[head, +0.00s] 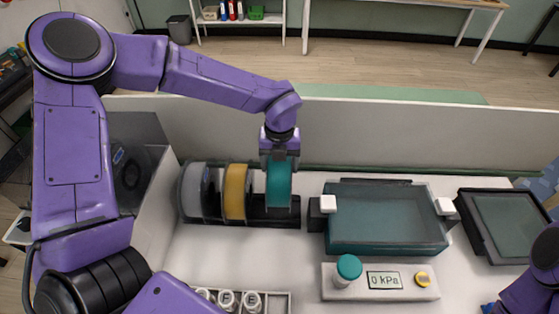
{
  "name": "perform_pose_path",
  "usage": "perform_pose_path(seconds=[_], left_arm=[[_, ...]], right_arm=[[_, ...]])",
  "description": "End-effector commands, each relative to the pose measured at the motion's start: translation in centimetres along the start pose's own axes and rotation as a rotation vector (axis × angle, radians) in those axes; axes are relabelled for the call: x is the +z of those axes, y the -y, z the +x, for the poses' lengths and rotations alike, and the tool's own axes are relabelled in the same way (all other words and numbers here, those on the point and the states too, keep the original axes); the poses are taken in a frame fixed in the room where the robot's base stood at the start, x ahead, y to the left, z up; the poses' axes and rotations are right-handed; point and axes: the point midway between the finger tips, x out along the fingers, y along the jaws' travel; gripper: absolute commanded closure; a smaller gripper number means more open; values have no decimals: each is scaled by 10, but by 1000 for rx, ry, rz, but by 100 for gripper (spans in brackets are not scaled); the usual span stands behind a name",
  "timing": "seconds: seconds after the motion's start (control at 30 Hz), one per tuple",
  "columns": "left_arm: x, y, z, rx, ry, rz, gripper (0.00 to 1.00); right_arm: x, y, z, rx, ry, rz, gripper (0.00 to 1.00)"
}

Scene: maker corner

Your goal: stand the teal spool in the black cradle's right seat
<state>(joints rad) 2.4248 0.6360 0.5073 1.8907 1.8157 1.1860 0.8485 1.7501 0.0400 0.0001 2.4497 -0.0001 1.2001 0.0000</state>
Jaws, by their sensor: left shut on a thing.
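The teal spool (279,188) is upright at the right end of the black cradle (262,214), in line with the cradle's right seat. My left gripper (279,158) comes down from above and is shut on the spool's top. The spool's lower edge overlaps the cradle in the head view; I cannot tell whether it rests in the seat or hangs just above it. A grey spool (193,190) and a yellow spool (235,191) stand in the cradle to its left. My right arm shows at the lower right, but its gripper is out of view.
A teal-topped vacuum box (385,247) with white clamps stands right of the cradle. In front of it is a gauge panel (381,292) with a teal knob. A tray of white jars (273,301) lies at the front. A low pale wall (390,135) runs behind.

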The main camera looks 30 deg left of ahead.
Motion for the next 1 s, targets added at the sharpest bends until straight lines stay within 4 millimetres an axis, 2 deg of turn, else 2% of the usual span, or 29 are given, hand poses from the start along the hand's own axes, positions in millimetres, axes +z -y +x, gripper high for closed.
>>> perform_pose_path(seconds=[0.03, 0.5, 0.67, 1.0], left_arm=[[0, 1, 8, -1, 2, 1, 100], [0, 1, 55, -2, 2, 1, 100], [0, 1, 61, -2, 2, 1, 100], [0, 1, 61, -2, 3, 1, 100]], right_arm=[[4, 1, 8, 0, 0, 0, 100], [16, 3, 39, 0, 0, 0, 100], [18, 4, 43, 0, 0, 0, 100], [18, 4, 42, 0, 0, 0, 100]])
